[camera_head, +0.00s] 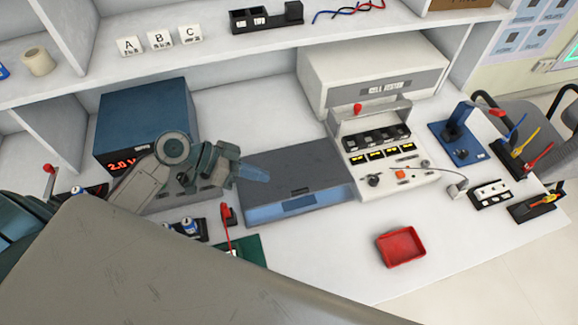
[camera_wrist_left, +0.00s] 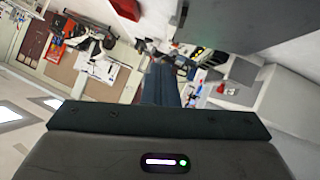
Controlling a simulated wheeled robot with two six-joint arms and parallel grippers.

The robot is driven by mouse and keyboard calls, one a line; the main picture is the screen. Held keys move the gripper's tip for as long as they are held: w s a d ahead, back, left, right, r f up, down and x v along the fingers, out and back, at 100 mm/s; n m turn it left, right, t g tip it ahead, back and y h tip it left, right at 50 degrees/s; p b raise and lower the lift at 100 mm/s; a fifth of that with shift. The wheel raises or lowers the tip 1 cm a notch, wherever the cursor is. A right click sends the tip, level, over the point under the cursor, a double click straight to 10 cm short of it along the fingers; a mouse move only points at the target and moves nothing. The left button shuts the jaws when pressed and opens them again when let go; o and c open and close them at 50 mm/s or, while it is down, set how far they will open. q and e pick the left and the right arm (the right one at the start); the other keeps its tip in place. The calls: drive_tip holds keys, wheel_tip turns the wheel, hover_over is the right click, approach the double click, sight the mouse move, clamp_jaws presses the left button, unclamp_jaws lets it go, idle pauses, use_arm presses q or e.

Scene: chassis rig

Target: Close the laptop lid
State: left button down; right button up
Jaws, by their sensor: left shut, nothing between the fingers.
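The laptop (camera_head: 310,165) lies on the white bench in the middle of the head view. Its dark grey lid is folded down low over the base. A bluish strip of the base (camera_head: 270,213) shows along the front edge, so the lid looks not quite flat. My left gripper (camera_head: 256,173) is shut and empty, its fingertips over the lid's left part. I cannot tell whether they touch it. In the left wrist view the shut fingers (camera_wrist_left: 160,85) point away from the camera. My right gripper is not in view.
A blue box with a red display (camera_head: 145,112) stands left of the laptop. A white test unit (camera_head: 385,150) stands close on its right. A red tray (camera_head: 401,247) lies in front on the right, with clear bench around it. Small holders (camera_head: 187,229) sit at the front left.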

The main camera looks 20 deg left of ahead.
use_arm(q)
wheel_tip(320, 180, up, 3)
drive_tip(key=w+y+p, duration=0.2)
drive_tip(key=p, duration=0.4)
hover_over(303, 188)
drive_tip(key=a, duration=0.3)
drive_tip(key=f, duration=0.7)
drive_tip(key=shift+s, duration=0.3)
drive_tip(key=shift+s+f+y, duration=0.15)
drive_tip(key=shift+f, duration=0.5)
drive_tip(key=shift+s+f+y, duration=0.15)
drive_tip(key=shift+f, duration=0.45)
drive_tip(key=shift+f+p, duration=0.35)
drive_tip(key=shift+f, duration=0.05)
drive_tip(key=shift+s+f, duration=0.15)
drive_tip(key=shift+f, duration=0.15)
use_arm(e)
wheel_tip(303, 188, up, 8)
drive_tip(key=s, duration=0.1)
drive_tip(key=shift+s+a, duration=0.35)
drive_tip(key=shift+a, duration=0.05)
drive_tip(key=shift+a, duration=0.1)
